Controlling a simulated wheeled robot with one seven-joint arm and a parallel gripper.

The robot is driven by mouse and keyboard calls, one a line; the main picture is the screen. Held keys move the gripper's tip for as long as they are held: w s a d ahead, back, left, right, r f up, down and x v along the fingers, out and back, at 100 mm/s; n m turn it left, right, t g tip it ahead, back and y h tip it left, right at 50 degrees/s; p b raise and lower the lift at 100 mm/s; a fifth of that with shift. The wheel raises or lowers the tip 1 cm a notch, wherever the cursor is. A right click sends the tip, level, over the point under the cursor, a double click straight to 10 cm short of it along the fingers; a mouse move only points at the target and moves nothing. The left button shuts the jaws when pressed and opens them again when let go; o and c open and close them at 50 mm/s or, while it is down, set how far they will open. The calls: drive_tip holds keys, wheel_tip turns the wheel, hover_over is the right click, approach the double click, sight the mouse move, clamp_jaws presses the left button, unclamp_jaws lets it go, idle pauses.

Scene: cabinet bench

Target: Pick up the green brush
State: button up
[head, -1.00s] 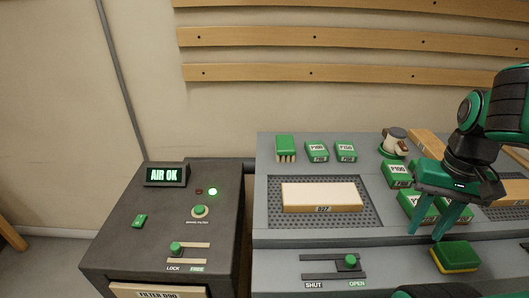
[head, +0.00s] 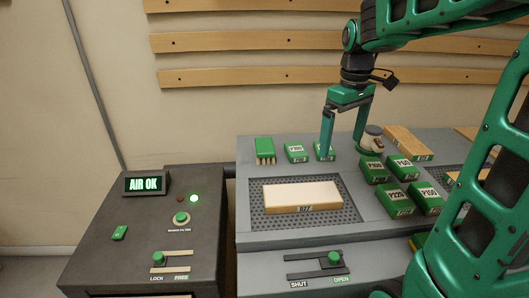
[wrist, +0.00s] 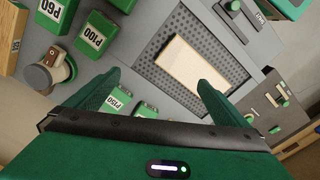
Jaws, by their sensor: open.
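The green brush (head: 264,145) stands at the back left of the grey bench in the head view, a green block with pale bristles pointing down. My gripper (head: 342,146) is open and empty, to the right of the brush and apart from it. Its left finger overlaps a small green labelled block (head: 325,150) in the picture. In the wrist view my two open fingers (wrist: 155,86) show above the bench. I cannot make out the brush in the wrist view.
A second small green block (head: 296,152) lies between the brush and my gripper. A pale wooden block (head: 302,196) lies on the perforated plate in front. Several green labelled blocks (head: 397,200) and a round-knobbed tool (head: 371,142) are at right. A control cabinet (head: 150,225) stands left.

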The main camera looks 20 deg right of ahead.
drive_tip(key=w+a+n, duration=0.3)
drive_tip(key=w, duration=0.4)
drive_tip(key=w+a+n, duration=0.3)
drive_tip(key=w+a, duration=0.1)
drive_tip(key=w, duration=0.3)
drive_tip(key=n, duration=0.6)
approach(265, 144)
wheel_tip(265, 144, down, 4)
drive_tip(key=shift+w+a+f, duration=0.1)
drive_tip(key=shift+w+f, duration=0.05)
drive_tip(key=shift+f, duration=3.25)
drive_tip(key=c, duration=1.1)
